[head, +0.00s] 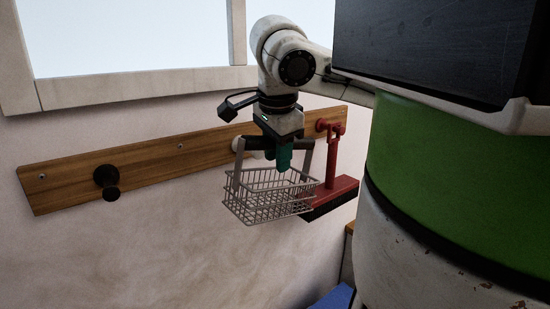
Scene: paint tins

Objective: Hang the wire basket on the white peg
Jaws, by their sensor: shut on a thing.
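The wire basket (268,204) is a grey mesh box with flat side arms and a dark bar handle (256,143) across the top. My gripper (284,160), with green fingers, is shut on the handle, and the basket hangs below it, in front of the wooden rail. The white peg (237,144) shows only in part on the rail, behind the left end of the handle. Whether the handle touches the peg or rests on it I cannot tell.
The wooden rail (150,165) runs along the wall. A bare black peg (107,182) sticks out at its left. A red brush (334,190) hangs from a red peg (322,125) close to the basket's right. A window frame (140,86) is above.

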